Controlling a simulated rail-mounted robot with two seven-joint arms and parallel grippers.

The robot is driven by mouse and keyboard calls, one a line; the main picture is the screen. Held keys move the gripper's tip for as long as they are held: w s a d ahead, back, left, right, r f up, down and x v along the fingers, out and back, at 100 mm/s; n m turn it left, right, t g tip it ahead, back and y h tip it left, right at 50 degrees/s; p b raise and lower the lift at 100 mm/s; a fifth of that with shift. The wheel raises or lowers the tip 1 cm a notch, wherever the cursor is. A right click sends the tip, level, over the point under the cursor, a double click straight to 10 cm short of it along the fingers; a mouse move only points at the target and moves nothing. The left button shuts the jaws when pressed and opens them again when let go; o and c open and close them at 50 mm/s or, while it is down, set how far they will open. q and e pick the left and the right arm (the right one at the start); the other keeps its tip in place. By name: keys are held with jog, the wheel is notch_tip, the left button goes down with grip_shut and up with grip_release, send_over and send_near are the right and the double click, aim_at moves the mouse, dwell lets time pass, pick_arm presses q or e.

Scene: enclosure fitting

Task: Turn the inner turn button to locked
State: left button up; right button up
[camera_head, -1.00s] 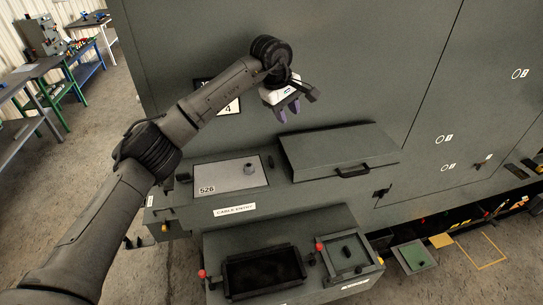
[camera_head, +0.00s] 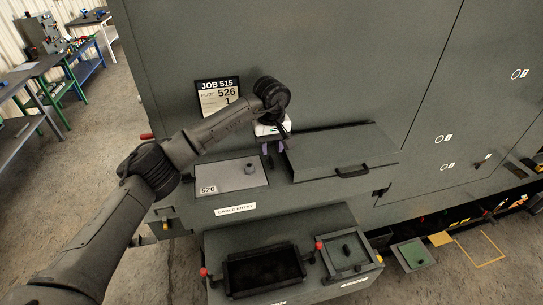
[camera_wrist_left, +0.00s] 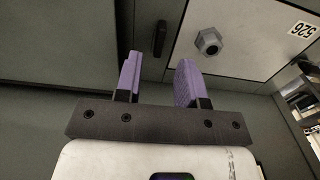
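The inner turn button (camera_wrist_left: 160,38) is a small dark upright bar between the plate and the hood. In the left wrist view it lies roughly along the plate's edge, clear of the plate. The light grey plate (camera_wrist_left: 235,45) is marked 526 and has a hexagonal knob (camera_wrist_left: 209,41); in the head view the plate (camera_head: 225,177) sits left of the hood. My left gripper (camera_wrist_left: 158,80) has two purple fingers spread apart with nothing between them. The button shows beyond the gap between them. In the head view this gripper (camera_head: 274,147) is above the plate's right edge, partly hiding the button area.
The closed hood (camera_head: 340,148) with a black handle is close to the right of my gripper. The tall cabinet wall (camera_head: 330,60) rises behind, with a job sign (camera_head: 218,97). Below stands a lower unit with a black-framed opening (camera_head: 263,270) and red knobs.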

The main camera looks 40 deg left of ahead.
aim_at(271, 159)
pick_arm(q)
jog(key=shift+f+p, duration=0.3)
jog(key=shift+f, duration=2)
jog(key=shift+c, duration=0.4)
grip_shut()
